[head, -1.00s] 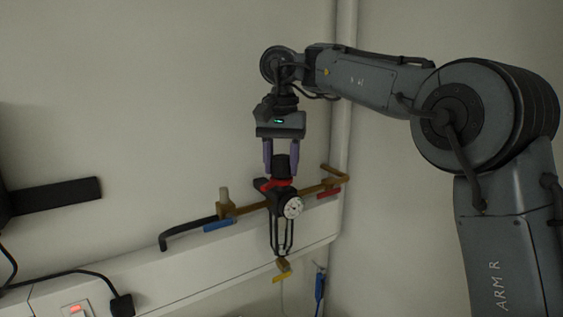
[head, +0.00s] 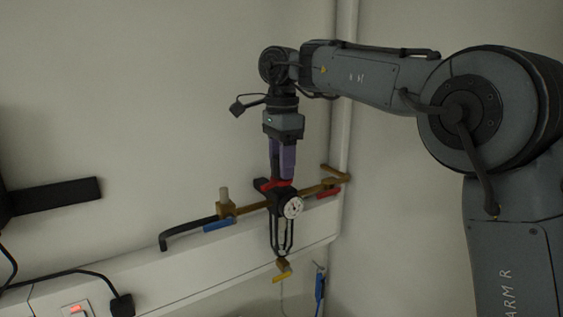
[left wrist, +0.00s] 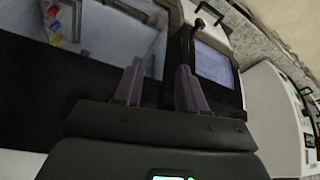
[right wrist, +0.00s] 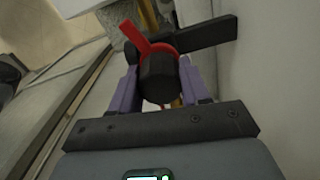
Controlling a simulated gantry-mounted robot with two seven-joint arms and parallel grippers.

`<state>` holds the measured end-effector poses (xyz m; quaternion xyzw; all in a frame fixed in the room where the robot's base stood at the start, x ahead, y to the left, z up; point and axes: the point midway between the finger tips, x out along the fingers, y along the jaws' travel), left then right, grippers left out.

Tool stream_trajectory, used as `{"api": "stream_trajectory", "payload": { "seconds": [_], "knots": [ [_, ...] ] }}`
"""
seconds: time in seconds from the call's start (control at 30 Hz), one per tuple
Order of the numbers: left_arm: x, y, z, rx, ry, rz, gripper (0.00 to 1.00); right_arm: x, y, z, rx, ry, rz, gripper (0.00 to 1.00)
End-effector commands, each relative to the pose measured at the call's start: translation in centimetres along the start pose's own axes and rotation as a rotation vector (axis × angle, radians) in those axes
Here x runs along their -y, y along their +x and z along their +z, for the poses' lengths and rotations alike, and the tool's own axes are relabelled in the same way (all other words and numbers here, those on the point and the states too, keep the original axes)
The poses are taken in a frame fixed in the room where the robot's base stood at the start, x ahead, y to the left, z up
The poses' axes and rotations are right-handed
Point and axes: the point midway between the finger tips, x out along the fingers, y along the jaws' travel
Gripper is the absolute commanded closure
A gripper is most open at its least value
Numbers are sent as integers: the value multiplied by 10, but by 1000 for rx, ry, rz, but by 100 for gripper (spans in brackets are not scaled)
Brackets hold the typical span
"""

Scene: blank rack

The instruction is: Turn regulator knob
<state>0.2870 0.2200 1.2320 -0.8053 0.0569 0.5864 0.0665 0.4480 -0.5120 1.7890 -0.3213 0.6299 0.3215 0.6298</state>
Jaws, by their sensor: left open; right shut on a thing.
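The regulator (head: 280,228) hangs on a brass pipe against the wall, with a round white dial gauge (head: 293,207) on its front. Its black knob (right wrist: 159,78) stands on top, above a red collar (head: 268,184). My right gripper (head: 283,175) points down with its fingers on both sides of the knob, shut on it. In the head view the fingers cover most of the knob. My left gripper (left wrist: 157,70) is open and empty in the left wrist view, away from the regulator. It is out of the head view.
The brass pipe (head: 250,208) carries a blue handle (head: 219,225) at left and a red handle (head: 328,192) at right. A yellow handle (head: 282,277) is below the regulator. A white trunking ledge (head: 180,258) runs along the wall. Open wall is above.

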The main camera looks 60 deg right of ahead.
Motion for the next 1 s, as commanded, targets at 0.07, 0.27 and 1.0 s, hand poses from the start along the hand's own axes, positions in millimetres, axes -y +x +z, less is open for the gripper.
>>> {"api": "stream_trajectory", "payload": {
  "seconds": [0.07, 0.27, 1.0],
  "knots": [
    [0, 0, 0, 0, -1, 1, 60, 0, -1, 0, 0, 73, -2, 84],
    [-2, 0, 0, -1, -6, 5, 60, 0, -1, 0, 0, 262, -3, 84],
    [-1, 0, 0, -1, -4, 4, 60, 0, -1, 1, 0, 964, -2, 84]
  ]
}}
